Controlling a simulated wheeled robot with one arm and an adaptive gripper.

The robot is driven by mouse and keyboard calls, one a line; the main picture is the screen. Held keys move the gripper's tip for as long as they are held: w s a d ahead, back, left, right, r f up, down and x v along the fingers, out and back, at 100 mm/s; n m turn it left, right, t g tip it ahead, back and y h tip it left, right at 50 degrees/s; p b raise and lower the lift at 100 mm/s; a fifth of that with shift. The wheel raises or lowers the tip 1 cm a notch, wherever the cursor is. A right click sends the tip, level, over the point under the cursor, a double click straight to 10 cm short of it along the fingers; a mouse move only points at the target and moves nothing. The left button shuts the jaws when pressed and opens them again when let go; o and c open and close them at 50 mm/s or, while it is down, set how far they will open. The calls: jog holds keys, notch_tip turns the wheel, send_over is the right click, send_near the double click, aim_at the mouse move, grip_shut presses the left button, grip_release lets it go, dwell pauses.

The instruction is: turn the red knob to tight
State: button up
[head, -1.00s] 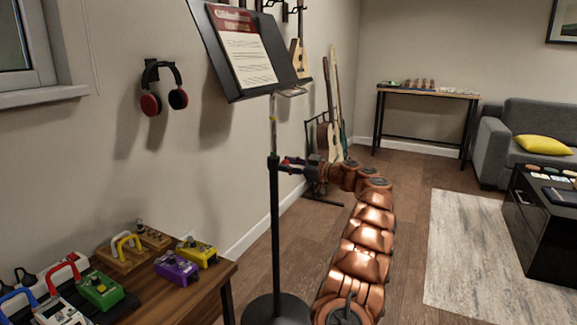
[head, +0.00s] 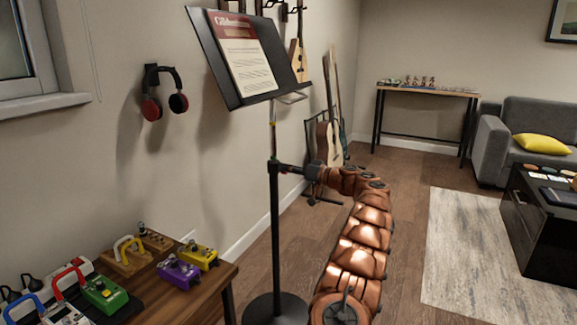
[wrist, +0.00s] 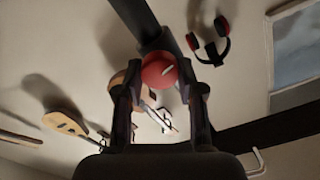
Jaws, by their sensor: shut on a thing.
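The red knob (wrist: 157,72) shows in the wrist view as a round red cap with a short pale mark, tilted to the right. It sits on the black post of the music stand (head: 277,240). My gripper (wrist: 159,78) has one finger on each side of the knob and is shut on it. In the head view my gripper (head: 288,168) reaches from the right to the stand's post at the height of the collar. The knob is hidden there by the fingers.
The stand's tilted desk (head: 222,85) holds a sheet of music (head: 243,60) above my gripper. A wooden table (head: 190,300) with several pedals is at lower left. Guitars (head: 328,140) stand behind my arm. Headphones (head: 165,95) hang on the wall.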

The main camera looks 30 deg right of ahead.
jog(key=shift+w+d+f+m+p, duration=0.1)
jog(key=shift+m+p, duration=2.9)
jog(key=shift+m, duration=2)
jog(key=shift+f+m+p, duration=0.1)
jog(key=shift+m+p, duration=2.9)
jog(key=shift+m, duration=2)
jog(key=o, duration=1.1)
jog(key=shift+o, duration=0.2)
jog(key=v, duration=1.2)
jog(key=shift+f, duration=0.15)
